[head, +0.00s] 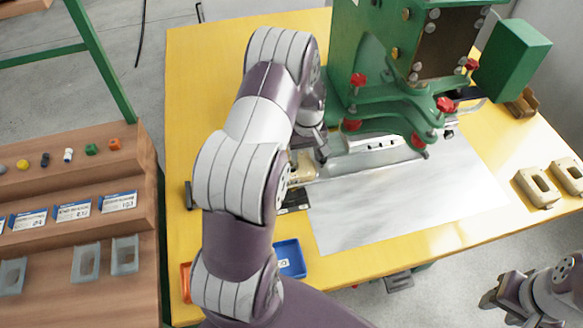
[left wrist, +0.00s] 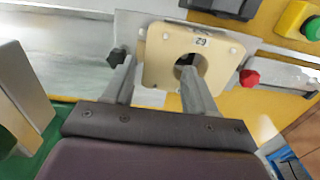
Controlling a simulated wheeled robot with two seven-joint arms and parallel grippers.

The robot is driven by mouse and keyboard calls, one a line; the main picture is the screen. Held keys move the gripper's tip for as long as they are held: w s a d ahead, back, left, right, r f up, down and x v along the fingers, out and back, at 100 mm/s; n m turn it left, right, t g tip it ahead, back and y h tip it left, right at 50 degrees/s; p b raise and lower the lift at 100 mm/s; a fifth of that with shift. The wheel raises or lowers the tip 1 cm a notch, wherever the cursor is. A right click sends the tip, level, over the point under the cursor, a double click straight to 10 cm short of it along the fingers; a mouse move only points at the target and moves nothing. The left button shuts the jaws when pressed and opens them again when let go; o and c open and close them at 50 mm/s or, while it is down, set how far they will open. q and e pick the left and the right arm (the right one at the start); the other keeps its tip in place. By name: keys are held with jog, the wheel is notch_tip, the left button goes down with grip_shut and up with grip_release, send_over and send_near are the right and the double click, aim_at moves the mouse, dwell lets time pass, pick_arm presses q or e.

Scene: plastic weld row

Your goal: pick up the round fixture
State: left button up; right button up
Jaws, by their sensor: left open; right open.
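The round fixture, a beige plate with a round hole and a small number label, shows in the left wrist view (left wrist: 200,52). In the head view it is a small beige piece (head: 303,172), partly hidden by my left arm. My left gripper (left wrist: 155,75) is open over the plate. One finger is by its left edge and the other overlaps the hole; I cannot tell whether they touch. In the head view the left fingertips are mostly hidden. My right gripper (head: 500,295) is open and empty at lower right, away from the table.
The green machine (head: 375,120) with red knobs stands on the yellow table (head: 215,60). Beige fixtures with elongated holes (head: 535,187) lie at the right edge. A blue tray (head: 291,258) is at the front. A wooden rack (head: 75,200) stands left. A grey sheet (head: 400,205) lies mid-table.

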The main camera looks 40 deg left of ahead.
pick_arm(q)
notch_tip(320, 180, down, 3)
jog(key=shift+r, duration=0.1)
jog(key=c, duration=0.9)
notch_tip(320, 180, up, 12)
jog(key=shift+f+p, duration=0.25)
jog(key=shift+p, duration=0.3)
jog(key=shift+c, duration=0.3)
notch_tip(320, 180, up, 4)
jog(key=p, duration=0.3)
jog(key=shift+f, duration=0.2)
